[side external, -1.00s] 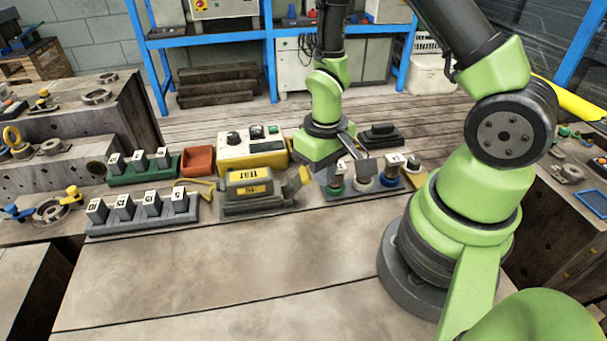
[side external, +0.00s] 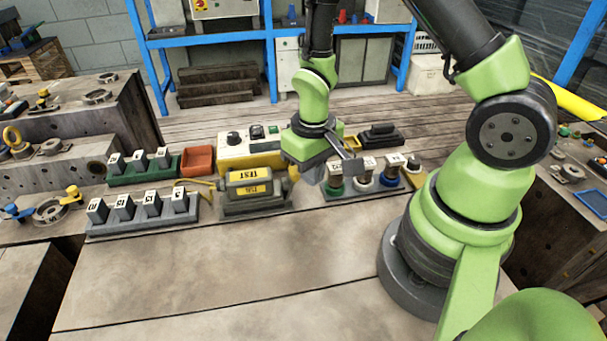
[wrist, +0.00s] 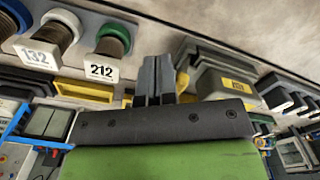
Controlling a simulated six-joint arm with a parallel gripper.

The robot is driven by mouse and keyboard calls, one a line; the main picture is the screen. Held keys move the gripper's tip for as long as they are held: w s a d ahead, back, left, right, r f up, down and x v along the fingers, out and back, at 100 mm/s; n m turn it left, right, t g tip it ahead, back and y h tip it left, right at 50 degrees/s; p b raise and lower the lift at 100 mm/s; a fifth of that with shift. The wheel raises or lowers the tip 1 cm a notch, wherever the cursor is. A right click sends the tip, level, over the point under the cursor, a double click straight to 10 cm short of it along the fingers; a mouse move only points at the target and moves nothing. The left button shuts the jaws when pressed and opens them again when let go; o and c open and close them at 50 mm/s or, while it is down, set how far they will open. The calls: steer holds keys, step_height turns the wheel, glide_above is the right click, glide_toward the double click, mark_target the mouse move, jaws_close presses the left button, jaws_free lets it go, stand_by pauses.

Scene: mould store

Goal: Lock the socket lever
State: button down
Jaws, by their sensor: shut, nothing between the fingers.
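The grey socket (side external: 255,205) with a yellow TEST label stands on the bench, left of my gripper (side external: 314,174). It also shows in the wrist view (wrist: 212,86). In the wrist view a yellow piece (wrist: 183,84) shows close to the right of my fingers (wrist: 154,72). My fingers are together and empty, pointing down beside the socket's right end. Whether they touch the lever I cannot tell.
A rack (side external: 345,197) with numbered plugs stands close to the right of my gripper. A yellow control box (side external: 232,156) is behind the socket. Grey (side external: 128,228) and green (side external: 120,181) racks and an orange bin (side external: 198,160) lie left. The front bench is clear.

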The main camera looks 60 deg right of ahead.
steer(key=shift+w+a+r, duration=0.2)
steer(key=shift+w+a, duration=0.2)
steer(key=shift+s+d, duration=0.1)
steer(key=shift+s+d+r, duration=0.25)
steer(key=shift+s+d, duration=0.1)
step_height(320, 180, up, 7)
stand_by(0.7)
steer(key=s+a+r+t, duration=0.1)
steer(key=s+r+t, duration=0.1)
steer(key=r, duration=0.3)
steer(key=s+a+r+t+y, duration=0.1)
steer(key=s+a+r+t, duration=0.1)
steer(key=s+r, duration=0.2)
steer(key=s+a+r+m+t+y, duration=0.1)
steer(key=s+r+t, duration=0.2)
steer(key=r, duration=0.5)
steer(key=shift+s+a+r, duration=0.25)
steer(key=shift+a, duration=0.05)
stand_by(0.8)
